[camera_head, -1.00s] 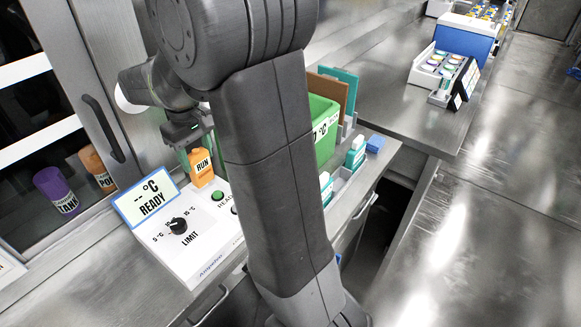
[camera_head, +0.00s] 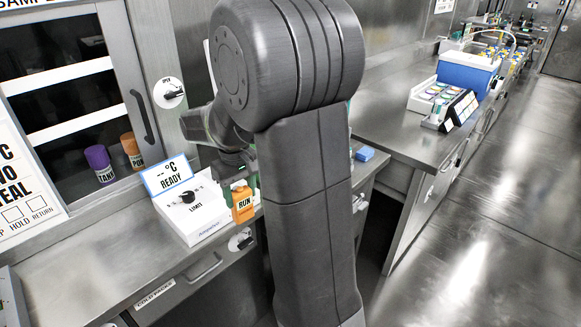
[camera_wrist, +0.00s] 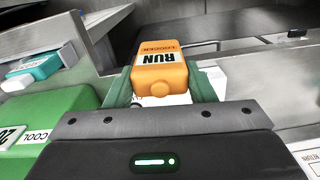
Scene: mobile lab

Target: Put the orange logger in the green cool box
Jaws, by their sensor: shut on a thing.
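The orange logger (camera_head: 243,204), labelled RUN, is held upright in my gripper (camera_head: 238,184), clear of the white instrument beside it. In the wrist view the orange logger (camera_wrist: 160,70) sits between the two green fingers of my gripper (camera_wrist: 160,88), which are shut on it. The green cool box (camera_wrist: 50,122) shows at the left of the wrist view, with COOL and part of a number on its labels. In the head view the cool box is hidden behind my arm.
Purple (camera_head: 98,160) and orange (camera_head: 130,148) bottles stand behind the glass. A blue box (camera_head: 465,72) and a white tray (camera_head: 425,98) sit on the far bench.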

